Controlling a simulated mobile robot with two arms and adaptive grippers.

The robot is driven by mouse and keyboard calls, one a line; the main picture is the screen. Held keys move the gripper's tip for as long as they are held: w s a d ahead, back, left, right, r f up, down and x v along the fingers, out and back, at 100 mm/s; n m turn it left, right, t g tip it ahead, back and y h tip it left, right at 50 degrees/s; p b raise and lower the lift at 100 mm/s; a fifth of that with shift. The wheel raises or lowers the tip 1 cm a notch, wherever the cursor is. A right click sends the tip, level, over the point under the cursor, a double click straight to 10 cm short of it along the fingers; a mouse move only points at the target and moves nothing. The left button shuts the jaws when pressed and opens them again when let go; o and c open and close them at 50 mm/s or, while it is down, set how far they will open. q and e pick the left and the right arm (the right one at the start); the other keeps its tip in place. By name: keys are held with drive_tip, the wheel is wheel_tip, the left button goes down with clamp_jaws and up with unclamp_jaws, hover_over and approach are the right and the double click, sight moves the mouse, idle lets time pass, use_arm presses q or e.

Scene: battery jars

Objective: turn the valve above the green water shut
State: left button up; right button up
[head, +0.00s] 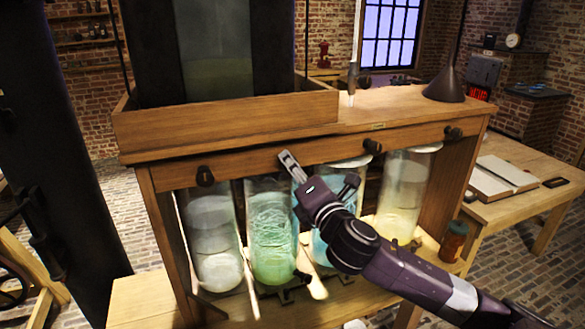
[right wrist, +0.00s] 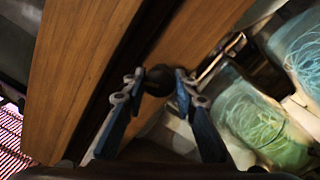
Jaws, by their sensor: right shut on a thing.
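The jar of green water (head: 272,235) is second from the left under the wooden bench. It holds pale coils and green liquid low down. My right gripper (head: 290,162) is at the bench's front rail above this jar. In the right wrist view, a dark round valve knob (right wrist: 158,80) sits between the two fingertips of my right gripper (right wrist: 160,82), which is shut on it. In the head view the gripper hides this valve. My left gripper is not in view.
Other dark valves sit on the rail at left (head: 205,177), right of the gripper (head: 372,147) and far right (head: 453,133). A clear jar (head: 212,240), a blue jar (head: 320,245) and a yellowish jar (head: 405,190) stand below. My right forearm crosses before the blue jar.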

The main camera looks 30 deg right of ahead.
drive_tip(key=m, duration=0.5)
drive_tip(key=shift+h, duration=0.3)
idle(0.4)
drive_tip(key=o, duration=1.2)
drive_tip(key=shift+c, duration=0.2)
drive_tip(key=v, duration=0.7)
drive_tip(key=shift+s, duration=0.25)
